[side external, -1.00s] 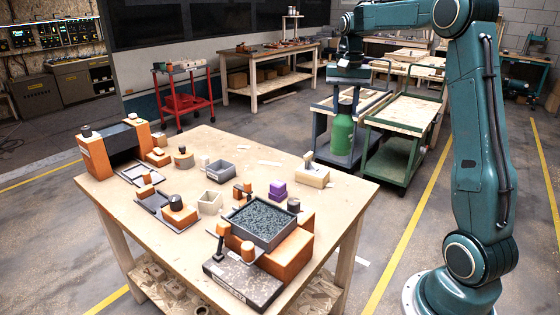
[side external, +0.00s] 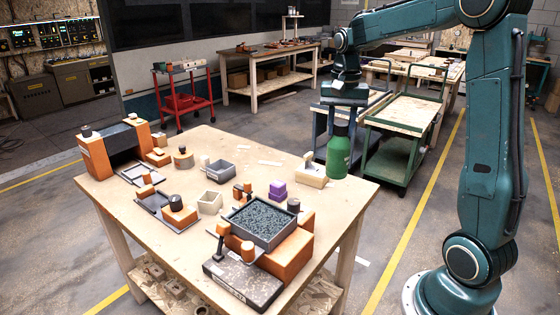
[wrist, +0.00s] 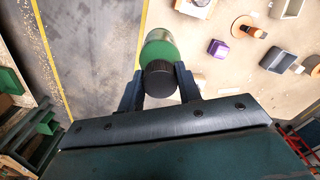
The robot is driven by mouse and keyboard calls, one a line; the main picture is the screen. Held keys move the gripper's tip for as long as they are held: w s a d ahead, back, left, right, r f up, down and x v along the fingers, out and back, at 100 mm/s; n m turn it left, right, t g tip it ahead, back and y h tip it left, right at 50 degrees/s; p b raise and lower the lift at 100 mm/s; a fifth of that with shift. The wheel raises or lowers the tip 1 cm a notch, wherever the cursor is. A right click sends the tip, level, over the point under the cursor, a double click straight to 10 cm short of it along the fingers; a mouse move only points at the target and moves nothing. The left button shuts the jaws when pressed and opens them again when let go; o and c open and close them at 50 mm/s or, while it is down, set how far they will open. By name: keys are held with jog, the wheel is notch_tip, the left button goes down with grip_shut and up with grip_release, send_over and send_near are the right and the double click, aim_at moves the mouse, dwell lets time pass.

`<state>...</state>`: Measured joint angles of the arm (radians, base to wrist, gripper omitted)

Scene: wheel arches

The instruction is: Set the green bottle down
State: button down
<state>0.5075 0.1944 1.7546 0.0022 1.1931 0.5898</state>
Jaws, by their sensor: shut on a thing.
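The green bottle (side external: 338,154) hangs upright from my gripper (side external: 341,112) at the right far corner of the wooden table (side external: 345,196) in the side view. In the wrist view my gripper (wrist: 160,88) has its two dark fingers on either side of the bottle's black cap, shut on it. The green body of the bottle (wrist: 158,52) shows beyond the cap, over the table's edge. I cannot tell the exact height of its base.
A pale block with a knob (side external: 313,174) stands close left of the bottle. A purple block (side external: 277,190) and a grey gravel-filled tray (side external: 262,222) are nearer. The table's right front corner is bare. A green cart (side external: 405,125) stands behind on the floor.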

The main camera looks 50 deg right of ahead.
aim_at(339, 145)
notch_tip(339, 145, down, 18)
jog(key=shift+r, duration=0.2)
dwell(0.7)
jog(key=shift+f, duration=0.1)
jog(key=c, duration=1)
grip_release()
jog(key=shift+o, duration=0.2)
notch_tip(339, 145, up, 12)
jog(key=shift+r, duration=0.15)
jog(key=shift+a, duration=0.1)
